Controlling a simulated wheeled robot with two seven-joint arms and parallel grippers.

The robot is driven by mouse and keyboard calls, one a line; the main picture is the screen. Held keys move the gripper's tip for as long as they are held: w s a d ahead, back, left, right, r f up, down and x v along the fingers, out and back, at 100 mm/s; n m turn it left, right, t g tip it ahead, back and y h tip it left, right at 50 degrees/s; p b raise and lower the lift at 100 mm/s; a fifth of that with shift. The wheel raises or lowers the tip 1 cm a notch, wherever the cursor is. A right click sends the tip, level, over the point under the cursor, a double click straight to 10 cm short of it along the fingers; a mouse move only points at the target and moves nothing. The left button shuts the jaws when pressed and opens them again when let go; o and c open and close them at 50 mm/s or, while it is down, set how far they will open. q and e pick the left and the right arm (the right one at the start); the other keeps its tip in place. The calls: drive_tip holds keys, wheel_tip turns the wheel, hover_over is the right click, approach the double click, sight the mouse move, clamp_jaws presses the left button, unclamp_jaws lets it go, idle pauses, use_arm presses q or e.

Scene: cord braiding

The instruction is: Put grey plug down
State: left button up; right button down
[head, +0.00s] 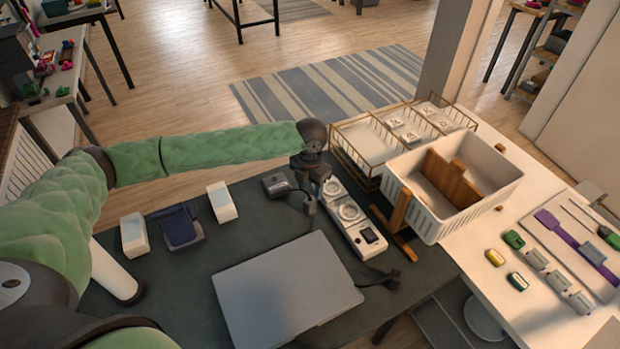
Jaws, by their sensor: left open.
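A dark grey plug (309,203) rests beside the upper end of the white power strip (354,225), just below my left gripper. My left gripper (314,180) points down over the strip's upper end with its jaws open. Whether its fingers touch the plug is too small to tell. The strip has round sockets and a dark switch panel at its near end. A second dark plug (394,281) with a cord lies near the strip's near end. My right gripper is not in the view.
A closed grey laptop (287,293) covers the middle of the dark table. A dark box (277,183) sits left of the strip. Two white blocks (134,236) (222,202) flank a dark blue stand (180,227). A white basket (405,170) and wire trays (355,150) stand right.

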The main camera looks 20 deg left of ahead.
sight(310, 199)
use_arm(q)
drive_tip(key=shift+r+b, duration=0.75)
drive_tip(key=shift+r, duration=2)
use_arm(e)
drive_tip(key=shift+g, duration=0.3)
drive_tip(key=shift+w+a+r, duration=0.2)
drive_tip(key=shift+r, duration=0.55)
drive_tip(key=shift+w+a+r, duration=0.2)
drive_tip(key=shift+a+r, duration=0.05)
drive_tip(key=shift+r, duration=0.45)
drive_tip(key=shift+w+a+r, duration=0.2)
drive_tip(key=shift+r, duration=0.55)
